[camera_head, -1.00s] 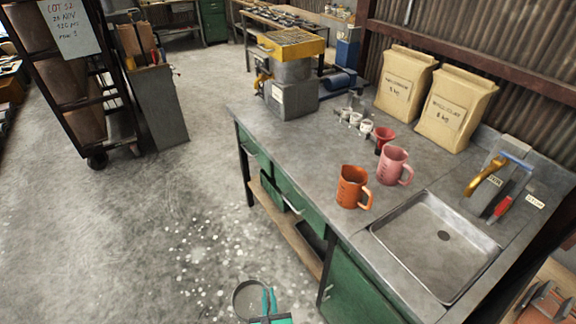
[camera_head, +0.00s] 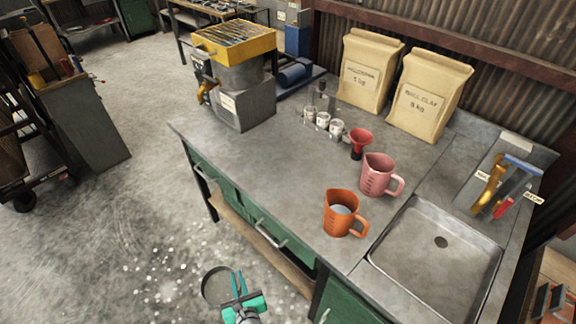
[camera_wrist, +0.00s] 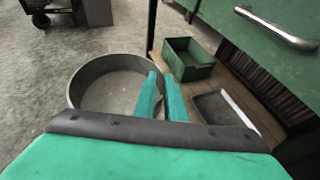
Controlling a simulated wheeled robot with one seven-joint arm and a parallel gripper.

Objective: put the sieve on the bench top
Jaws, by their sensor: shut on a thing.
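The sieve, a round grey metal ring (camera_head: 211,291), is held off the bench, in front of it and low in the head view. My gripper (camera_head: 238,284) is shut on its rim, with green fingers at the sieve's right side. In the wrist view the sieve (camera_wrist: 78,82) lies ahead and left of my gripper's fingers (camera_wrist: 161,93). The bench top (camera_head: 240,150) is a grey metal surface; its middle front is bare. The sieve's exact height relative to the bench is hard to tell.
On the bench stand a machine with a yellow top (camera_head: 238,70), small white cups (camera_head: 323,121), a red funnel (camera_head: 361,139), a pink jug (camera_head: 378,175), an orange jug (camera_head: 341,212), paper sacks (camera_head: 428,95) and a sink (camera_head: 440,265). A drawer handle (camera_wrist: 275,28) juts out near my gripper.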

